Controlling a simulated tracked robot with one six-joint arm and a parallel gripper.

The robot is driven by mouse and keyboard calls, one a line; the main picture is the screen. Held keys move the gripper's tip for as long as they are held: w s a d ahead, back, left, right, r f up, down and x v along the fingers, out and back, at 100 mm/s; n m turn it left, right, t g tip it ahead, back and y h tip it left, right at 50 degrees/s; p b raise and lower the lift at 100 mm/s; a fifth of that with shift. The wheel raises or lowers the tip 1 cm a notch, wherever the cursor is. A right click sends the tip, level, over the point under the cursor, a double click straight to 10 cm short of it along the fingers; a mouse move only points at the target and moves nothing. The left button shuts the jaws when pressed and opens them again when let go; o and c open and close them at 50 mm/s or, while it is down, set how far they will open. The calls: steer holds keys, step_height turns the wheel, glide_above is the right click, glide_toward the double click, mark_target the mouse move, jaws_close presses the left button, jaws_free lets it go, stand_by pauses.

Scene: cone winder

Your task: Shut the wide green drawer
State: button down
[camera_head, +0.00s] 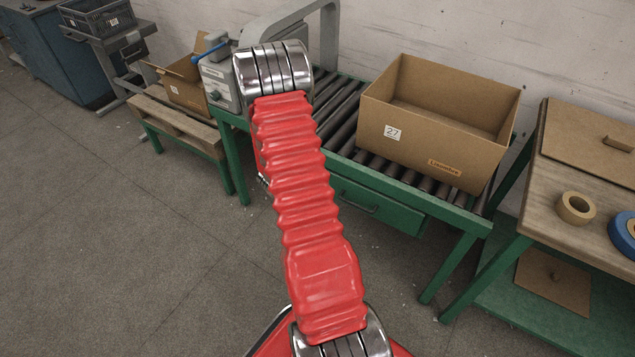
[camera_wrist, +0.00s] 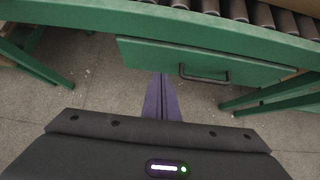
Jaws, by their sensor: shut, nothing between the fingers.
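The wide green drawer (camera_head: 375,208) hangs under the roller conveyor's green frame in the head view, partly hidden by my red arm on its left. Its front (camera_wrist: 225,64) also shows in the wrist view, with a dark bar handle (camera_wrist: 205,78). How far the drawer stands out is hard to tell. My gripper (camera_wrist: 162,76) is shut and empty, its dark fingers together. The fingertips are at the lower edge of the drawer front, left of the handle; I cannot tell whether they touch it. In the head view my arm hides the gripper.
A cardboard box (camera_head: 430,139) labelled 27 stands on the conveyor rollers (camera_head: 340,118). Green conveyor legs (camera_head: 447,268) flank the drawer. At right is a wooden-topped workbench (camera_head: 545,185) with a tape roll (camera_head: 575,208). A low pallet stand (camera_head: 178,128) is at left. The floor at left is clear.

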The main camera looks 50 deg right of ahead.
steer(key=shift+v, duration=1.2)
steer(key=s+a+r+m+g+y, duration=0.2)
steer(key=s+a+r+m+g, duration=0.2)
steer(key=s+a+r+m, duration=0.5)
steer(key=s+a+r+m+t+y, duration=0.1)
steer(key=a+r+m+t+y, duration=0.2)
steer(key=a+r, duration=1)
steer(key=s+a+r+m+t+y, duration=0.1)
steer(key=a+r+m+t+y, duration=0.3)
steer(key=a+r, duration=1)
steer(key=a+m+t, duration=0.1)
steer(key=a+m, duration=0.2)
steer(key=a, duration=0.4)
steer(key=shift+s+t, duration=0.15)
steer(key=shift+t, duration=0.25)
